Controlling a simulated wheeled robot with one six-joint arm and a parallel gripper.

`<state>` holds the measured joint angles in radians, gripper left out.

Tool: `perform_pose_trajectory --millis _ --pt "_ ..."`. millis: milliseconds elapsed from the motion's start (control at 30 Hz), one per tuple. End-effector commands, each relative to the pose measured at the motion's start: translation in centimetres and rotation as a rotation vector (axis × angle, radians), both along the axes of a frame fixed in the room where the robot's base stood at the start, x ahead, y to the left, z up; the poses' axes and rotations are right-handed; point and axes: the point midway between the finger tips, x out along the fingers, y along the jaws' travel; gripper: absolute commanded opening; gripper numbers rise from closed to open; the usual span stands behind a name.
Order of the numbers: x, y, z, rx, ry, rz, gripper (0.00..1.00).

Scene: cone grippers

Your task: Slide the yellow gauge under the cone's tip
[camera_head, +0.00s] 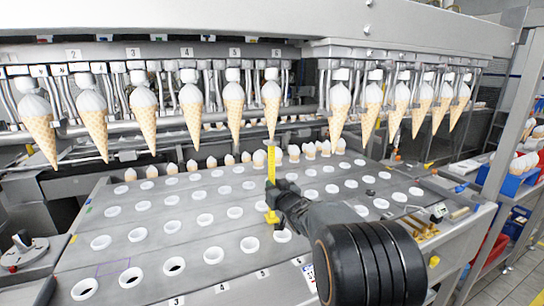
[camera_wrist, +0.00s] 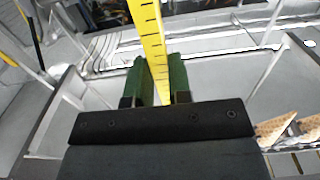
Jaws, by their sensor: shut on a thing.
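The yellow gauge (camera_head: 271,167) stands upright in the head view, a ruler-like strip with dark marks and a wider yellow foot (camera_head: 272,216). My gripper (camera_head: 274,190) is shut on its lower part. In the wrist view the green fingers of my gripper (camera_wrist: 158,85) sit on either side of the yellow gauge (camera_wrist: 153,42). A hanging cone (camera_head: 271,105) with a white top, below the label 6, lines up with the gauge in the head view. Its tip appears right at the gauge's upper end. I cannot tell the depth between them or whether they touch.
Several other cones (camera_head: 234,104) hang tip-down in a row on both sides, close to the gauge's height. Below is a grey plate (camera_head: 150,255) with rows of white-rimmed holes. Small cones (camera_head: 309,150) stand behind it. Blue bins (camera_head: 514,180) are at the right.

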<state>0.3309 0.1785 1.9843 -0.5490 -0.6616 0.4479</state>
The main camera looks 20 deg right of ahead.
Motion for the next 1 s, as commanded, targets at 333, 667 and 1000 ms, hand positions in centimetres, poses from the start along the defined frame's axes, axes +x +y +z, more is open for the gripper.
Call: perform_pose_trajectory --millis 333,667,1000 --pt "0.0 0.0 0.1 0.000 -0.002 0.000 0.00" --pt "0.0 -0.8 0.2 -0.002 -0.001 -0.002 0.00" --pt "0.0 -2.3 0.2 -0.001 -0.002 -0.001 0.00"
